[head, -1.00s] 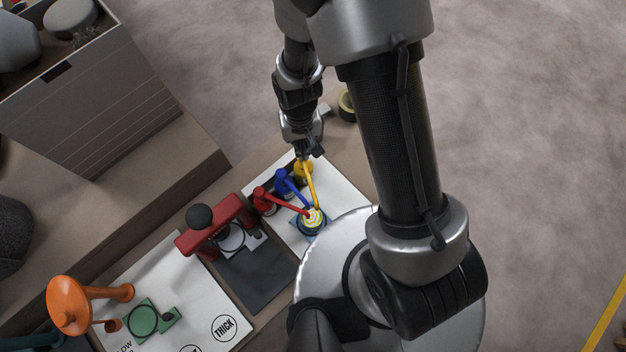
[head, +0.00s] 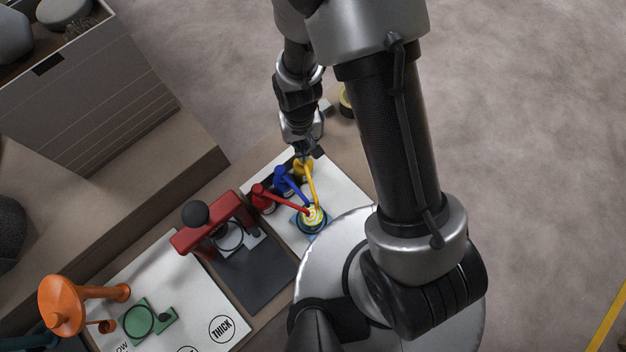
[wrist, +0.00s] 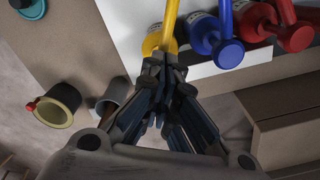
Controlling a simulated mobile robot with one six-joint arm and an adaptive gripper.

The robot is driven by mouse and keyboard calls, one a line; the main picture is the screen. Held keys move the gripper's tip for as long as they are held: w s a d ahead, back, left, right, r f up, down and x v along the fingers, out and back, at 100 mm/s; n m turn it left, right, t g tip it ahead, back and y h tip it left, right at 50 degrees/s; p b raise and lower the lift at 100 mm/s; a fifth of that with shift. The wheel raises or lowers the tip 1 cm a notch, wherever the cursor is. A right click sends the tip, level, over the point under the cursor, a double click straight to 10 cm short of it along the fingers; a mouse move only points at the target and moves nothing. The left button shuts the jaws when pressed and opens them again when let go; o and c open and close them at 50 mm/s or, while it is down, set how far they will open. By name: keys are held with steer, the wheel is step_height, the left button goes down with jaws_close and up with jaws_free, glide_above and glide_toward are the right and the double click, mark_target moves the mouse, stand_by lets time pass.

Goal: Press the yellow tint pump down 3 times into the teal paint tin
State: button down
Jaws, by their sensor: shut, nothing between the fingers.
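The yellow tint pump (head: 309,184) stands at the far end of a row of pumps, its long spout reaching over the teal paint tin (head: 325,228). The tin holds pale paint with yellow streaks on top. My gripper (head: 304,157) is shut and empty, directly over the yellow pump's head. In the wrist view, the closed fingertips (wrist: 160,62) overlap the lower edge of the yellow pump (wrist: 151,43) and hide part of its head. I cannot tell whether they touch it.
A blue pump (head: 283,181) and a red pump (head: 262,199) stand close beside the yellow one, spouts toward the tin. A red press (head: 208,228) and a white card marked THICK (head: 205,309) lie further left.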

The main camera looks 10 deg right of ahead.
steer(key=shift+f, duration=0.25)
steer(key=shift+r+p, duration=1.2)
steer(key=shift+r, duration=0.4)
steer(key=shift+r, duration=0.15)
steer(key=shift+r+p, duration=2.3)
steer(key=shift+r, duration=0.6)
steer(key=shift+r, duration=0.1)
